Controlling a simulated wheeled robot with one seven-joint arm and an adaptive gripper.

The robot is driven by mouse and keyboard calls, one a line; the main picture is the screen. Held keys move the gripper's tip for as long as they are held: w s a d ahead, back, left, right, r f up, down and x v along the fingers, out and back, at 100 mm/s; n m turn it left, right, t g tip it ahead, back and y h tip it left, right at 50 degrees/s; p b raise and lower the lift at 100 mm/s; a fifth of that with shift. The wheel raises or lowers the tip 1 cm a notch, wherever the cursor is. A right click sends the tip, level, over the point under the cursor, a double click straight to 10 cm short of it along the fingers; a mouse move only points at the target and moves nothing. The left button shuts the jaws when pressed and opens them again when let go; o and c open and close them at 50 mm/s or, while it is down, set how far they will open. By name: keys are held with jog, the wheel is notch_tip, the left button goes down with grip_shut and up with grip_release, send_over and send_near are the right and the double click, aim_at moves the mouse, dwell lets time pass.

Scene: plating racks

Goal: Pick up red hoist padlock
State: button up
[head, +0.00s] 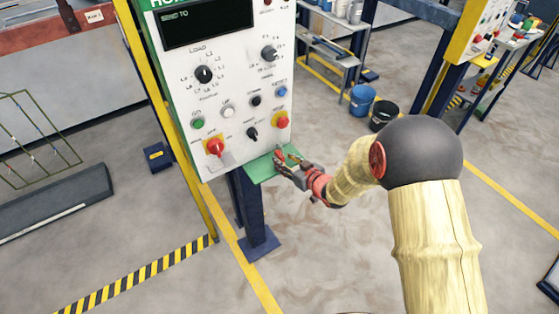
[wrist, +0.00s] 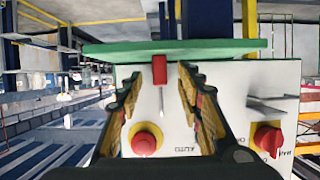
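The red padlock (wrist: 159,69) with its thin metal shackle rests against the green shelf (wrist: 225,47) in the wrist view. It lies between the two fingers of my gripper (wrist: 160,76), with a visible gap on each side. My gripper is open and empty. In the head view my gripper (head: 284,160) is at the green shelf (head: 262,170) below the control panel.
Blue (head: 362,98) and black (head: 384,114) buckets are on the floor behind.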

jog(key=shift+x, duration=0.95)
jog(key=shift+r, duration=0.1)
jog(key=shift+c, duration=0.6)
jog(key=c, duration=0.7)
grip_shut()
